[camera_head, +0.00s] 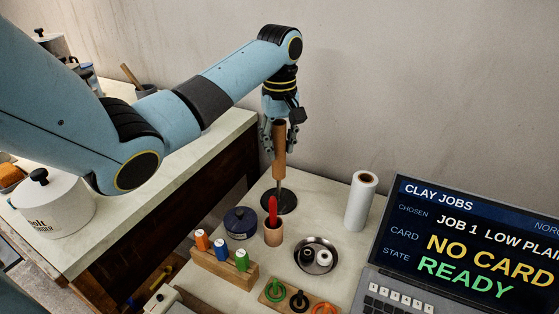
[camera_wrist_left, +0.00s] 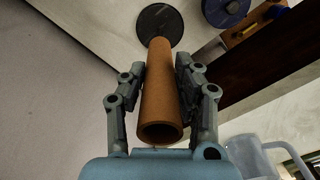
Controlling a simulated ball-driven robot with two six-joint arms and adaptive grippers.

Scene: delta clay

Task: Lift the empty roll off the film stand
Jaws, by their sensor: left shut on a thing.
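The empty roll (camera_head: 279,158), a brown cardboard tube, stands nearly upright in the head view. My left gripper (camera_head: 278,133) is shut on the roll near its upper end, with a finger on each side. The roll also fills the middle of the left wrist view (camera_wrist_left: 162,90), its open end towards the camera. The film stand (camera_head: 278,203) has a dark round base. A short length of its rod shows between the base and the roll's lower end, so the roll is raised above the base. Whether the rod still reaches inside the tube is hidden. My right gripper is not in view.
A white roll (camera_head: 361,202) stands right of the stand. A cup with a red-handled tool (camera_head: 273,234), a dark blue lidded pot (camera_head: 240,222) and a metal dish (camera_head: 316,268) are in front. A laptop (camera_head: 470,240) is at right. The wall is close behind.

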